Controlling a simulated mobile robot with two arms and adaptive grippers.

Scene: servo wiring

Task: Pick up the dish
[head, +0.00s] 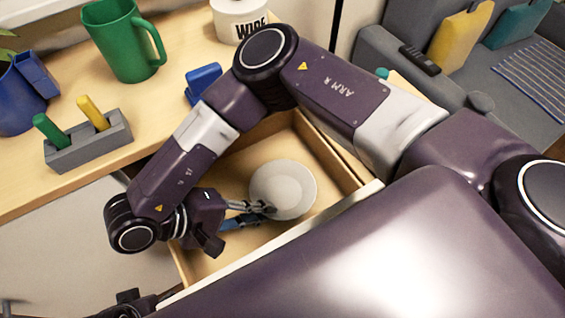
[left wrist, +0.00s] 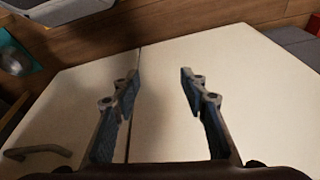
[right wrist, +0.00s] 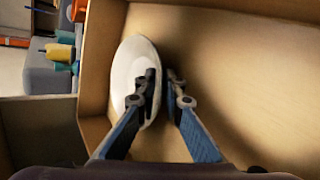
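The dish (head: 288,184) is a round white plate inside the open wooden drawer. It also shows in the right wrist view (right wrist: 128,70), seen at a steep angle near the drawer's wall. My right gripper (head: 268,208) reaches down into the drawer at the dish's near left edge. In the right wrist view, its fingertips (right wrist: 164,82) are close together, one on each side of the dish's rim. Whether the dish is clear of the drawer floor I cannot tell. My left gripper (left wrist: 160,75) is open and empty, in front of pale cabinet fronts, away from the dish.
The drawer (head: 318,143) has walls around the dish. On the tabletop are a green mug (head: 122,45), a grey block (head: 90,143) with green and yellow pegs, a blue object (head: 204,80) and a white "WIRE" container (head: 238,18). A grey sofa (head: 400,35) stands behind right.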

